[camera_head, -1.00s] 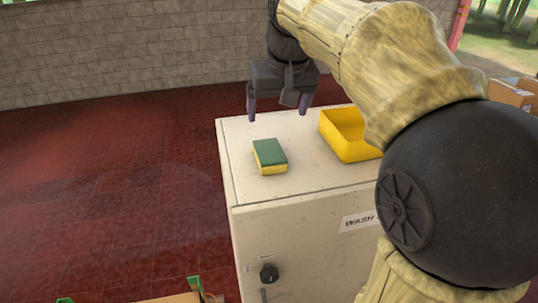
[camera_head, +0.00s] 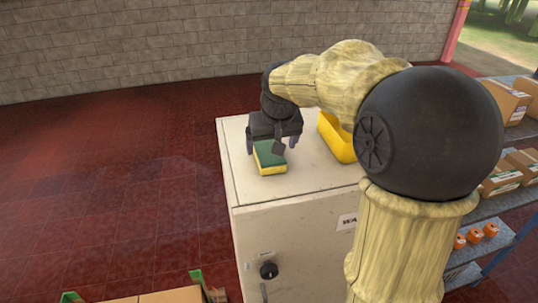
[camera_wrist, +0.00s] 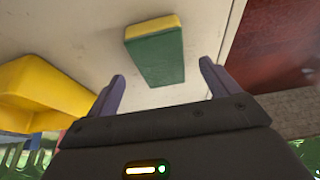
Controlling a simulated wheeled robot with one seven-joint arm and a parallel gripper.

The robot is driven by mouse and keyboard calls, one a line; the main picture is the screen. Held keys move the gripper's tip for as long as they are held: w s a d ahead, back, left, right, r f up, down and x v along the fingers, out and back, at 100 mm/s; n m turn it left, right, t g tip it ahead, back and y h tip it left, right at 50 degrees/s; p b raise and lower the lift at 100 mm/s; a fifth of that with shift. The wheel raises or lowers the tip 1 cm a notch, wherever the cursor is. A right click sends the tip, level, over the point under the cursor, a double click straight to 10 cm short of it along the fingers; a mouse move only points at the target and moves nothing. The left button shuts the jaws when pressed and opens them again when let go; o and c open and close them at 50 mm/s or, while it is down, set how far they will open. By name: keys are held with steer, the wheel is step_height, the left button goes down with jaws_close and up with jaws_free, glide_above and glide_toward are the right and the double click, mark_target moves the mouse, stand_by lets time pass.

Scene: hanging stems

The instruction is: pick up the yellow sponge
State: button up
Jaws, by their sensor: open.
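The yellow sponge (camera_head: 270,169) has a green top layer and lies flat on the white cabinet top, near its left edge. My gripper (camera_head: 272,149) is open just behind and above it in the head view, and partly covers its far end. In the wrist view the sponge (camera_wrist: 155,53) lies beyond the fingertips, roughly in line with the gap between them. The open gripper (camera_wrist: 160,82) has nothing between its two purple-grey fingers. No touch between the fingers and the sponge shows.
The white cabinet (camera_head: 240,199) has a knob on its front. A yellow bin (camera_head: 336,141) stands on its top, right of the sponge. A shelf rack (camera_head: 496,207) with cardboard boxes stands at the right. Red tiled floor is clear at the left.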

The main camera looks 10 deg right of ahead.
mark_target(269, 152)
steer(key=shift+w+f+p, duration=0.4)
steer(key=shift+f+p, duration=0.15)
steer(key=shift+p, duration=0.2)
steer(key=x, duration=0.1)
steer(key=p+x, duration=0.1)
steer(key=x, duration=0.1)
steer(key=shift+w+a, duration=0.1)
steer(key=shift+w, duration=0.25)
steer(key=shift+f, duration=0.35)
steer(key=shift+f, duration=0.15)
steer(key=c, duration=1.1)
step_height(269, 152, up, 10)
steer(key=shift+r+b, duration=0.2)
steer(key=shift+b, duration=1)
steer(key=shift+f, duration=0.1)
